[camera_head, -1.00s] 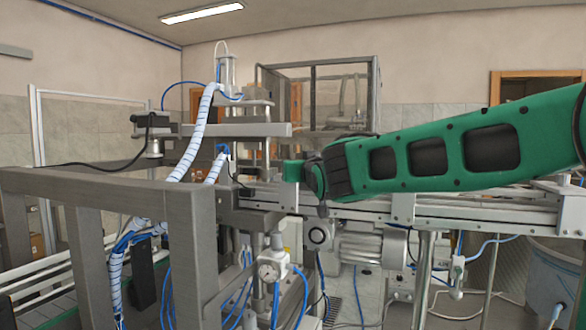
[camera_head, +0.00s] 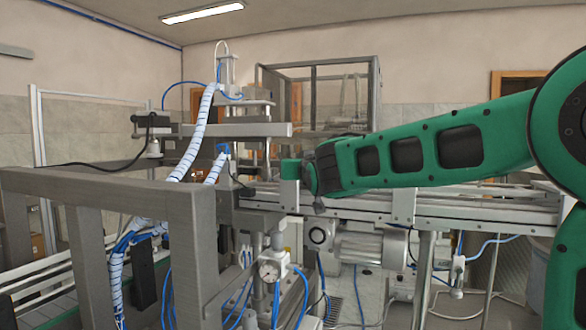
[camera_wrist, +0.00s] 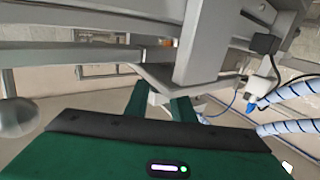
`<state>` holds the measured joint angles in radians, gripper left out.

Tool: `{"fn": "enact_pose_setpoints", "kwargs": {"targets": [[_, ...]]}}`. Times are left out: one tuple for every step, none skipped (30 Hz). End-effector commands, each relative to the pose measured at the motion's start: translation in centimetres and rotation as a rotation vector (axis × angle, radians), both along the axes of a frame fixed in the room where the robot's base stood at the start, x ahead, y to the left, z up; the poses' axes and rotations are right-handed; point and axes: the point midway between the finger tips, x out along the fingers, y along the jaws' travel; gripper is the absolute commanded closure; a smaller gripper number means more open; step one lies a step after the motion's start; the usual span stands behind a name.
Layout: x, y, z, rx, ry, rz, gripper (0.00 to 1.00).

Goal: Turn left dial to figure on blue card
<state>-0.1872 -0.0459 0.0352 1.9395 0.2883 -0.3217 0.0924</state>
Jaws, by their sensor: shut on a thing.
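My gripper (camera_head: 290,168) reaches in from the right at the middle of the head view, its green tip against the grey machine frame. In the wrist view its two green fingers (camera_wrist: 162,105) point away from me and end by a grey bracket. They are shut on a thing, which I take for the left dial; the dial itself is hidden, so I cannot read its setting. I cannot make out the blue card in either view.
Grey rails (camera_head: 470,210) run to the right below my arm. A grey guard frame (camera_head: 185,215) stands at the left, with blue-striped hoses (camera_head: 196,140) behind it. Grey beams (camera_wrist: 205,40) crowd the wrist view.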

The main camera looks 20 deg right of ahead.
Motion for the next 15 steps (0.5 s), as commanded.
{"fn": "enact_pose_setpoints", "kwargs": {"targets": [[0.10, 0.08, -0.04, 0.000, 0.001, -0.012, 1.00], [0.15, 0.12, -0.07, -0.001, 0.001, -0.022, 1.00], [0.19, 0.19, -0.10, -0.002, 0.002, -0.036, 1.00], [0.22, 0.22, -0.11, -0.002, 0.003, -0.049, 1.00], [0.23, 0.18, -0.10, -0.001, 0.003, -0.063, 1.00], [0.23, 0.16, -0.09, -0.002, 0.002, -0.082, 1.00], [0.22, 0.20, -0.08, -0.002, 0.002, -0.095, 1.00], [0.21, 0.22, -0.07, -0.002, 0.002, -0.108, 1.00], [0.23, 0.19, -0.09, -0.001, 0.002, -0.127, 1.00], [0.25, 0.15, -0.09, -0.002, 0.001, -0.142, 1.00], [0.26, 0.15, -0.06, -0.002, 0.001, -0.156, 1.00], [0.25, 0.21, -0.03, -0.001, 0.001, -0.174, 1.00], [0.25, 0.20, -0.04, -0.001, 0.001, -0.189, 1.00], [0.26, 0.16, -0.07, -0.002, 0.001, -0.204, 1.00], [0.28, 0.15, -0.07, -0.002, 0.001, -0.224, 1.00]]}}
